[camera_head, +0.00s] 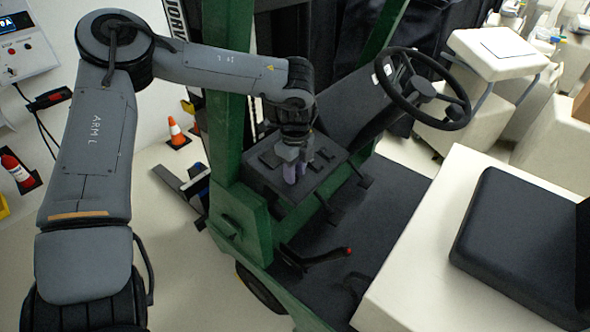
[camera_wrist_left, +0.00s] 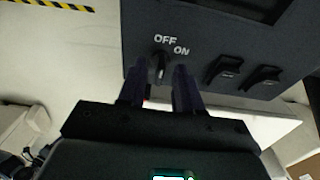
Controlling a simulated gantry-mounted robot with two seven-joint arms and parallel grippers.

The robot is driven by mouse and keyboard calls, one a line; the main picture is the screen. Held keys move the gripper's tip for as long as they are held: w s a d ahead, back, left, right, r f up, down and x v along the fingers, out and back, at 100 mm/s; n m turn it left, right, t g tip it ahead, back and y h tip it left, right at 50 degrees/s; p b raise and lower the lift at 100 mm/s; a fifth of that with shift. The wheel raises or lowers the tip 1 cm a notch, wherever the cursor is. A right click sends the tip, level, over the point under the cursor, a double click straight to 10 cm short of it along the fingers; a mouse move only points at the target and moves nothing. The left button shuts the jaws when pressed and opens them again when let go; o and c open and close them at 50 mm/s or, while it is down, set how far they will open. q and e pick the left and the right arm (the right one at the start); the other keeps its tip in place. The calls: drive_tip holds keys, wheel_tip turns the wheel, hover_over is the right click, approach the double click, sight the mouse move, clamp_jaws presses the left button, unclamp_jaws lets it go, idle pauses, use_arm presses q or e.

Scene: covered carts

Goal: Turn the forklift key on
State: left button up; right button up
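The forklift key (camera_wrist_left: 161,67) stands in the dark panel, just below the white OFF and ON labels. It looks roughly upright in the left wrist view, its upper end nearer OFF than ON. My left gripper (camera_wrist_left: 159,88) is open, with one purple finger on each side of the key and a gap visible around it; I see no clear contact. In the head view my left gripper (camera_head: 297,168) is down at the dark console (camera_head: 322,180) of the green forklift, and it hides the key there. My right gripper is not in view.
Two black rocker switches (camera_wrist_left: 223,69) sit right of the key on the panel. The steering wheel (camera_head: 424,88) rises behind and right of the console. A red-tipped lever (camera_head: 325,257) and the seat (camera_head: 520,235) are nearer.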

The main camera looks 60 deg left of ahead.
use_arm(q)
drive_tip(key=shift+c, duration=0.5)
clamp_jaws()
drive_tip(key=m, duration=0.3)
drive_tip(key=shift+r+g, duration=0.1)
drive_tip(key=shift+g, duration=0.2)
drive_tip(key=m+p, duration=0.1)
drive_tip(key=m, duration=0.2)
drive_tip(key=shift+w+g, duration=0.1)
drive_tip(key=shift+g, duration=0.3)
drive_tip(key=m+p, duration=0.1)
drive_tip(key=m, duration=0.3)
drive_tip(key=shift+w+m+g, duration=0.1)
drive_tip(key=shift+m+g, duration=0.3)
drive_tip(key=shift+m, duration=0.4)
